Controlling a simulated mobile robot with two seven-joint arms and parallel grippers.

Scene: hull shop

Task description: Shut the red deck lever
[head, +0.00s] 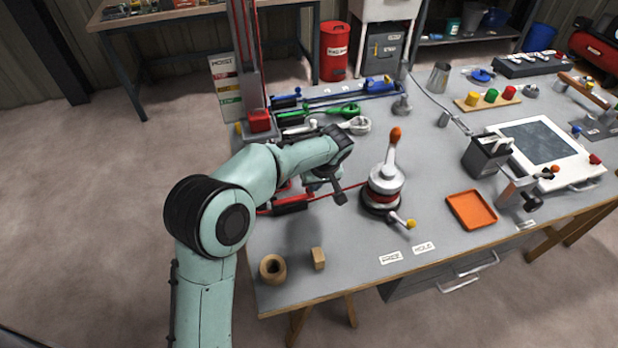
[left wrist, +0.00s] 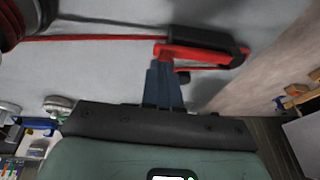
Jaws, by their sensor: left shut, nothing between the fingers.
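The red deck lever (left wrist: 200,55) belongs to a black clutch body (left wrist: 212,40) on the bench. In the head view the black body (head: 291,204) sits near the bench's left edge, partly behind my left arm. The lever lies close along the body, at a slight angle; I cannot tell whether it is fully down. My left gripper (head: 339,195) is shut and empty, to the right of the clutch body. In the left wrist view its fingers (left wrist: 164,85) overlap the lever's left end; contact is unclear. My right gripper is not in view.
A red line runs from the clutch to the winch (head: 385,185) with an orange-tipped handle. Green (head: 335,111) and blue levers lie farther back. A wooden ring (head: 272,267) and wooden block (head: 318,258) stand at the front left.

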